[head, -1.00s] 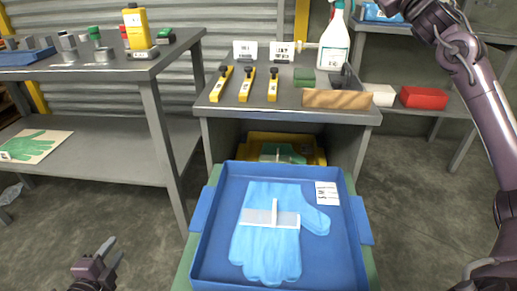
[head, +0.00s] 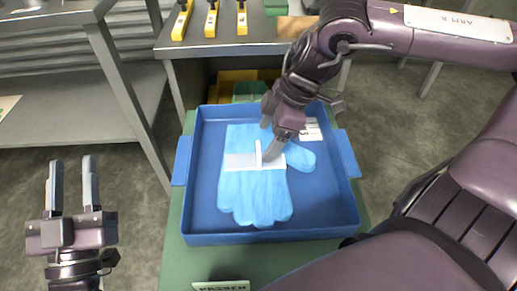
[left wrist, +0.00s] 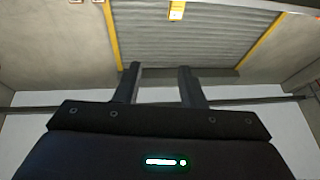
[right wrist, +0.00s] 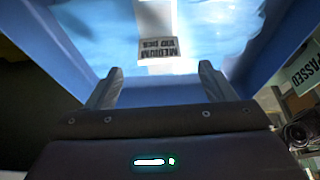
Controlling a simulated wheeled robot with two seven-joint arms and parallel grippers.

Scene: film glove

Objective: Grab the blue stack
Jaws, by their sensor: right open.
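The blue stack (head: 255,196) is a pile of light blue gloves with a white band (head: 240,161) around its middle. It lies flat in a blue tray (head: 343,205). The right wrist view shows the stack (right wrist: 205,25) and a label reading MEDIUM on its band (right wrist: 158,50). My right gripper (head: 268,142) is over the upper part of the stack, near the band, with open fingers. I cannot tell whether they touch it. My left gripper (head: 72,182) is open and empty, left of the tray and apart from it.
The tray sits on a green-topped stand (head: 175,255) with a sign at its front edge. A bench (head: 175,45) with yellow tools is behind it. A grey shelf table (head: 75,110) stands at the left. A white card (head: 311,130) is in the tray's far right corner.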

